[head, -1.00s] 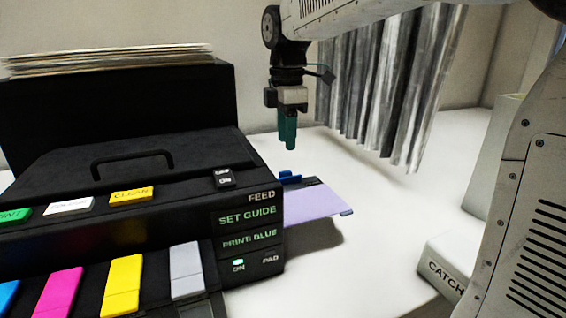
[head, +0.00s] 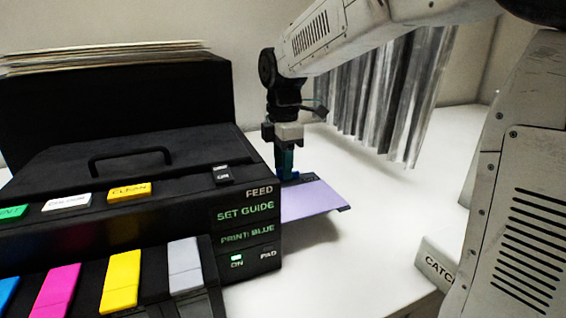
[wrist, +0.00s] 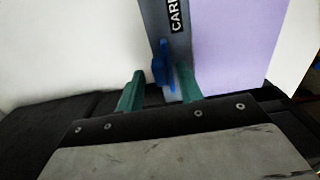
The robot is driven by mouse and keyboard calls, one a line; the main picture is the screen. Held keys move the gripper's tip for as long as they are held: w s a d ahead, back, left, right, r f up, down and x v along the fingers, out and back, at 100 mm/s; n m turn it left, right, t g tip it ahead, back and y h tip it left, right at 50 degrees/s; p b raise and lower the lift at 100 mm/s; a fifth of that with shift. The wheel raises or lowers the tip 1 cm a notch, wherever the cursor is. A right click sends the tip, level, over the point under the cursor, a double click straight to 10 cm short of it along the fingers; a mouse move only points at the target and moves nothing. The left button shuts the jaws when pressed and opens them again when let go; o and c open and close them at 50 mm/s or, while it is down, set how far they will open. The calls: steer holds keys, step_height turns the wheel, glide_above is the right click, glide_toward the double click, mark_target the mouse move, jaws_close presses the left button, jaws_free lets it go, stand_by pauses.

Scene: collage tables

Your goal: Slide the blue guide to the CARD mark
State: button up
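The blue guide (wrist: 161,68) sits on a grey rail (wrist: 158,22) beside the purple sheet in the wrist view. In the head view the guide (head: 291,176) is small and partly hidden by my fingers. The CARD mark (wrist: 175,14), white letters on black, is on the rail at the top of the wrist view, farther along from the guide; its end is cut off. My gripper (wrist: 159,89) has its two teal fingers apart, one on each side of the guide's near end. In the head view my gripper (head: 286,168) is low at the guide. Whether a finger touches it I cannot tell.
The black printer (head: 130,175) stands directly left of my gripper, its display (head: 246,211) reading SET GUIDE and PRINT: BLUE. The purple sheet (head: 311,199) sticks out from its right side. A CATCH box (head: 436,264) is at lower right. White table between is clear.

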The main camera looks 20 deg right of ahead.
jaws_close()
steer(key=shift+s, duration=1.5)
jaws_free()
step_height(320, 180, up, 8)
